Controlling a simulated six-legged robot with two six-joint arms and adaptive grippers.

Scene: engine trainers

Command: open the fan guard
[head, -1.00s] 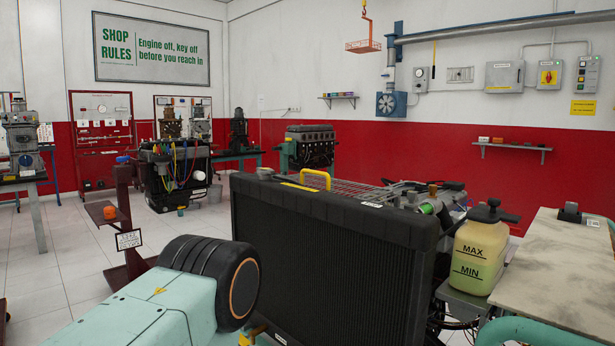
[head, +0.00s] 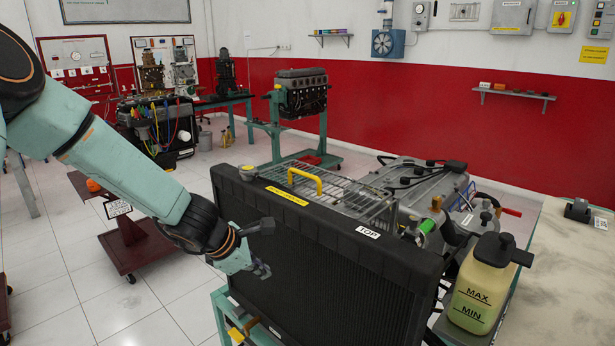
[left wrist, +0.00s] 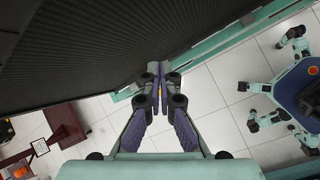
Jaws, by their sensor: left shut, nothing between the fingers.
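The fan guard (head: 335,186) is a wire grille lying flat behind the top of the black radiator (head: 320,262). Its yellow handle (head: 304,180) stands up near the radiator's top edge. The guard looks closed. My left gripper (head: 262,271) is in front of the radiator's face, below and nearer than the handle, with nothing held. In the left wrist view its fingers (left wrist: 158,80) are together beside the radiator's dark core (left wrist: 85,45). The guard is not seen in that view. My right gripper is not in view.
The engine (head: 420,185) sits behind the guard. A bottle marked MAX and MIN (head: 478,285) stands right of the radiator, beside a grey worktop (head: 570,270). A yellow-handled part (head: 240,332) shows low on the teal frame.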

